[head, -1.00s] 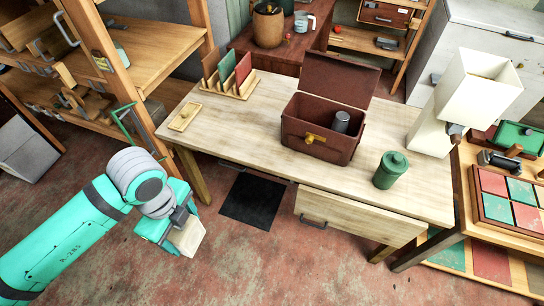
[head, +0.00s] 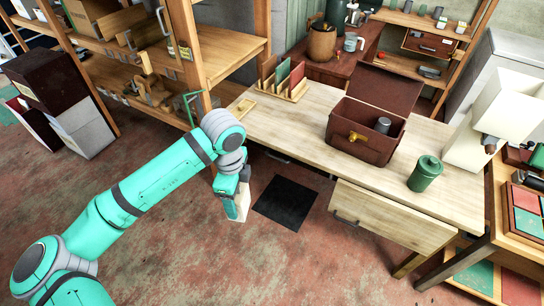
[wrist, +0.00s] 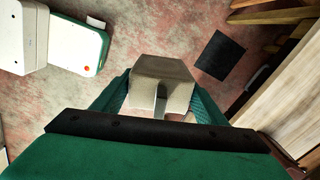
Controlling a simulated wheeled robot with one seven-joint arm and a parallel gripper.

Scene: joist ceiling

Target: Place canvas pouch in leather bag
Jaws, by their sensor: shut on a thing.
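The canvas pouch (head: 239,206) is a small pale beige block-like thing held in my gripper (head: 232,193). In the wrist view the pouch (wrist: 163,82) sits between the two green fingers of my gripper (wrist: 160,100), which is shut on it. They hang over the floor, left of and below the tabletop. The leather bag (head: 362,149) is dark brown with a yellow clasp. It stands on the table with its lid open to the back, and a grey cylinder (head: 383,125) shows inside it. The rest of its inside is mostly hidden.
The wooden table (head: 300,128) also holds a green lidded jar (head: 425,174), a rack with upright cards (head: 285,79), a small tray (head: 241,108) and a white lamp (head: 500,100). A drawer front (head: 385,220) juts below the table's front edge. Shelves stand behind my arm.

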